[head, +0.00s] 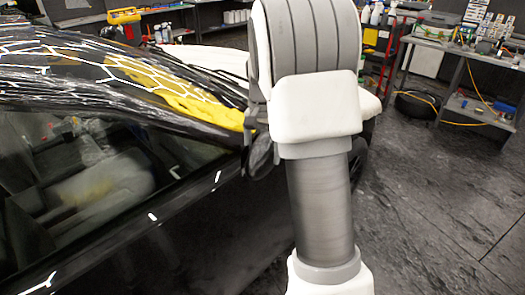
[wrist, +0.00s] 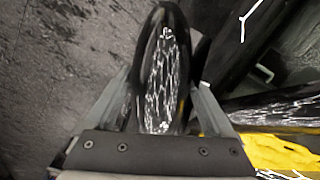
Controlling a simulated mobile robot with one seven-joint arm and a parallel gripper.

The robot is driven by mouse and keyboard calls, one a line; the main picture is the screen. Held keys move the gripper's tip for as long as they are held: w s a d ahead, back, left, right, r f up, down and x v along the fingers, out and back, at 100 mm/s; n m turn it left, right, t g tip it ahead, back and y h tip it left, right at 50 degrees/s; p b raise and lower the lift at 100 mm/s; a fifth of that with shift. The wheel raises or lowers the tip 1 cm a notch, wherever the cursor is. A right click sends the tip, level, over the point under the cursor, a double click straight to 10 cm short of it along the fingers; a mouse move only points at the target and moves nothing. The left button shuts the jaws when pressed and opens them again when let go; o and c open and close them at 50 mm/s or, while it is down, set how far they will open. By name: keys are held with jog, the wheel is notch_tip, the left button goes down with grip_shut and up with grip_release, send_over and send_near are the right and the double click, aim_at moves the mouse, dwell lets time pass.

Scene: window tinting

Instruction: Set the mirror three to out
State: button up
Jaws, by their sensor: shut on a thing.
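The black side mirror (head: 261,158) is on the near side of the dark car (head: 190,225), by the front of the door window. My arm hides part of it in the head view. In the wrist view the mirror (wrist: 164,45) is a long, glossy dark shape with white reflections, standing between the two grey fingers. My gripper (wrist: 161,85) is shut on the mirror, one finger on each side. In the head view my gripper is mostly hidden behind my arm. I cannot tell the mirror's exact fold angle.
Yellow material (head: 185,92) lies on the car by the windscreen; it also shows in the wrist view (wrist: 280,152). A workbench (head: 445,45) with bottles and tools stands at the back right, a tire (head: 416,104) beneath it. The dark floor (head: 430,190) at right is clear.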

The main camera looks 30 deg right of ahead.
grip_shut()
jog(key=shift+s+d, duration=0.1)
jog(key=shift+d, duration=0.05)
jog(key=shift+s+d+n, duration=0.75)
jog(key=shift+d+n, duration=0.15)
jog(key=shift+n, duration=0.3)
jog(key=s+d+n+p, duration=0.1)
jog(key=d+n+p, duration=0.1)
jog(key=d+n, duration=0.9)
jog(key=shift+d+n+p, duration=0.15)
jog(key=shift+n+p, duration=0.25)
jog(key=shift+r, duration=0.1)
jog(key=o, duration=0.9)
grip_release()
jog(key=shift+d, duration=0.1)
